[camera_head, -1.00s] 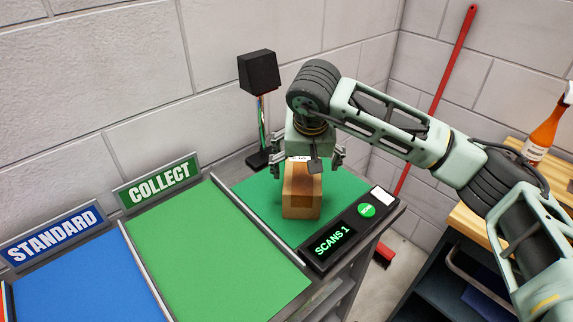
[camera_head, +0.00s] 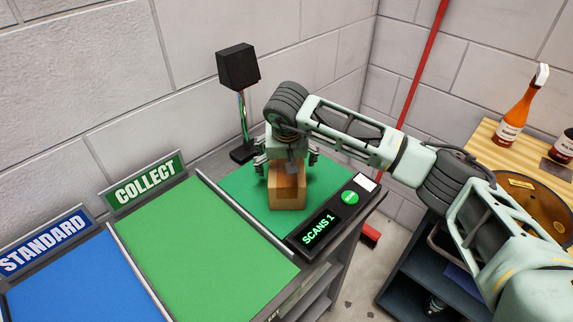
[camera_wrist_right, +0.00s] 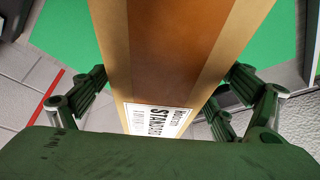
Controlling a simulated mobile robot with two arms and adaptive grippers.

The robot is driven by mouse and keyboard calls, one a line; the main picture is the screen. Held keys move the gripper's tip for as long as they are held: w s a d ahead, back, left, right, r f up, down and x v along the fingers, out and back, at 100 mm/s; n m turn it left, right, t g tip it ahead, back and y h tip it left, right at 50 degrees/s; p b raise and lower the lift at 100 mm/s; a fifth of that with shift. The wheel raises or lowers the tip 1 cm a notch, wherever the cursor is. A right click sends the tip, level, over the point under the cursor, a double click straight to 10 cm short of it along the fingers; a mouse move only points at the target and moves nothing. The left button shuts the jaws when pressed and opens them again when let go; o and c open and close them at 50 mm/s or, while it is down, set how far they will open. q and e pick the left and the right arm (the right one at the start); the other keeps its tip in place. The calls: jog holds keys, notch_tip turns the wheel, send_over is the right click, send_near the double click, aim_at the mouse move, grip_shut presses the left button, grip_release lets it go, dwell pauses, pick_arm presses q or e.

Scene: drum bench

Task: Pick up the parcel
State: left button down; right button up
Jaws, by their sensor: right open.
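The parcel (camera_head: 287,188) is a brown cardboard box standing on the green scanning mat (camera_head: 240,188) in the head view. My right gripper (camera_head: 287,165) is above it, pointing down, with its fingers open on either side of the box's upper part. In the right wrist view the parcel (camera_wrist_right: 170,50) fills the middle between the open fingers of the right gripper (camera_wrist_right: 165,95), and gaps show beside them. A white label (camera_wrist_right: 157,119) reading "STANDARD" is on the parcel. My left gripper is in neither view.
A blue STANDARD area (camera_head: 80,280) and a green COLLECT area (camera_head: 200,240) lie to the left, split by low dividers. A black scanner on a post (camera_head: 238,68) stands behind the mat. The console (camera_head: 320,228) reads "SCANS 1". A wooden table with bottles (camera_head: 515,115) is at right.

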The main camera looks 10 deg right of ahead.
jog(key=c, duration=1.9)
jog(key=shift+w+r, duration=0.1)
jog(key=shift+c, duration=0.2)
jog(key=shift+r, duration=0.1)
